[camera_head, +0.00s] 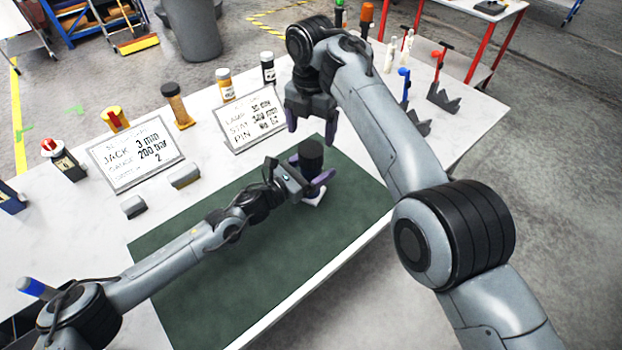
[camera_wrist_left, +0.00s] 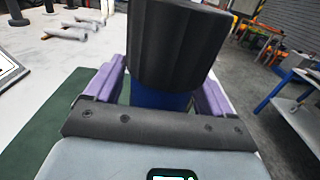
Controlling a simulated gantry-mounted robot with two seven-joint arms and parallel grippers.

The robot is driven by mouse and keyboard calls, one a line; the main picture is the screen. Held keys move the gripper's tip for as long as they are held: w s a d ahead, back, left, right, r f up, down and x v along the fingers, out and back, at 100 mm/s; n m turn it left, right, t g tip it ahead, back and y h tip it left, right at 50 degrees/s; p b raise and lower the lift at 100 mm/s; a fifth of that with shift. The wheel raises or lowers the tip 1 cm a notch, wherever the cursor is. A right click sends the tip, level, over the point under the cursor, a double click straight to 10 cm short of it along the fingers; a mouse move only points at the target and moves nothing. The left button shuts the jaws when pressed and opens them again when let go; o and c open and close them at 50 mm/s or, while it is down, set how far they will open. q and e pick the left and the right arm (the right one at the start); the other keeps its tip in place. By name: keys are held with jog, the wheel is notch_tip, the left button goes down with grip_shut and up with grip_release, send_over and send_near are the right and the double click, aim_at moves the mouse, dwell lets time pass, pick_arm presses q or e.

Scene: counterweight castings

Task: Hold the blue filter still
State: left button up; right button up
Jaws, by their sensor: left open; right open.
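The blue filter stands upright on a small white base (camera_head: 315,198) on the green mat (camera_head: 222,290). Its wide black top (camera_head: 311,155) shows in the head view, and its blue body (camera_wrist_left: 160,96) shows below the black top in the left wrist view. My left gripper (camera_head: 308,171) is open, with one purple finger on each side of the blue body. I cannot tell whether either finger touches it. My right gripper (camera_head: 311,125) is open and empty, above and behind the filter, fingers pointing down.
Two printed signs, one reading JACK (camera_head: 135,155) and one reading STAT (camera_head: 252,120), stand on the white table (camera_head: 60,225). Bottles (camera_head: 225,86), a yellow-based cylinder (camera_head: 177,105) and grey blocks (camera_head: 184,176) stand near them. The mat's left part is clear except under my left arm.

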pick_arm(q)
jog(key=shift+w+d, duration=0.2)
jog(key=shift+d, duration=0.05)
grip_shut()
pick_arm(e)
jog(key=m, duration=0.2)
jog(key=shift+d+r+m, duration=0.15)
jog(key=shift+m, duration=0.15)
jog(key=m, duration=0.2)
jog(key=r+m, duration=0.1)
jog(key=m, duration=0.2)
jog(key=shift+w+d+r+m, duration=0.2)
jog(key=shift+r+m, duration=0.1)
jog(key=shift+r, duration=0.1)
jog(key=m, duration=0.3)
jog(key=shift+r+m, duration=0.15)
jog(key=shift+m, duration=0.75)
jog(key=shift+s+a+f+m, duration=0.1)
jog(key=shift+a+f+m, duration=0.1)
jog(key=shift+f, duration=0.35)
jog(key=shift+s+a+f+m, duration=0.1)
jog(key=shift+a+f, duration=0.05)
jog(key=shift+f, duration=0.5)
